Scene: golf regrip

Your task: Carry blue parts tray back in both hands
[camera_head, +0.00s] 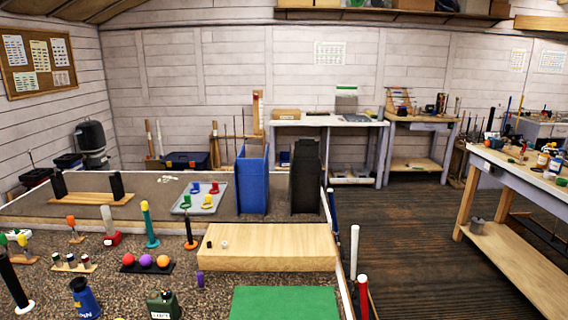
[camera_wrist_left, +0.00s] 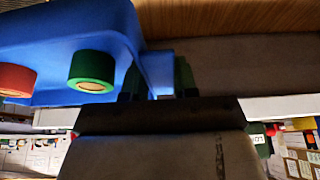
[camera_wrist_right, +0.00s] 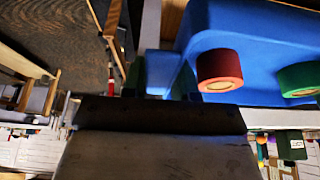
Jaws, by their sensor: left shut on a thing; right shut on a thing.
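The blue parts tray (camera_wrist_left: 60,25) shows close up in the left wrist view, with a green roll (camera_wrist_left: 91,70) and a red roll (camera_wrist_left: 16,80) in it. It also shows in the right wrist view (camera_wrist_right: 262,30), with the red and green rolls there too. My left gripper (camera_wrist_left: 160,82) is shut on a blue tab at one end of the tray. My right gripper (camera_wrist_right: 160,82) is shut on a tab at the other end. The head view shows neither gripper and not this tray. The tray's far side is out of sight.
In the head view, a wooden board (camera_head: 268,245) and a green mat (camera_head: 283,303) lie in front. A tall blue bin (camera_head: 252,182), a black bin (camera_head: 305,176) and a grey tray of coloured pieces (camera_head: 185,210) stand behind. Open floor (camera_head: 405,230) lies to the right, before a workbench (camera_head: 525,173).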

